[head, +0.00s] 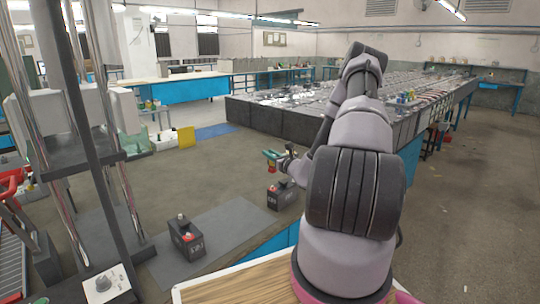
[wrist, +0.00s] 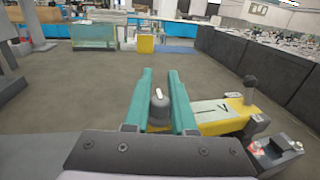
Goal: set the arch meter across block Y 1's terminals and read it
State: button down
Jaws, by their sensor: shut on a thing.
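In the wrist view my gripper's teal fingers (wrist: 160,88) are closed around the grey knob (wrist: 159,112) of the yellow arch meter (wrist: 218,110). The meter reaches to the right of the fingers, with a V mark and a dark post. Its display is not readable. In the head view my gripper (head: 270,156) is above and left of a dark block (head: 283,197). A dark block with a red terminal (wrist: 276,155) is at the lower right of the wrist view, near the meter's right end. I cannot tell whether they touch. I cannot read which block is Y 1.
A second dark block (head: 187,240) sits on the grey mat (head: 215,222) at left. Long battery rows (head: 330,100) stand behind, and a yellow panel (head: 186,137) farther left. The floor (head: 130,195) between is mostly clear.

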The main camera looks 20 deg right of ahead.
aim_at(270, 166)
jog(key=shift+h, duration=0.3)
jog(key=shift+d+f, duration=0.1)
jog(key=shift+f, duration=2.75)
jog(key=shift+f, duration=1.2)
jog(key=c, duration=0.7)
grip_release()
jog(key=shift+o, duration=0.2)
jog(key=shift+s, duration=0.15)
jog(key=s+d, duration=0.1)
jog(key=s, duration=0.9)
jog(key=shift+s+d, duration=0.15)
jog(key=shift+s, duration=0.1)
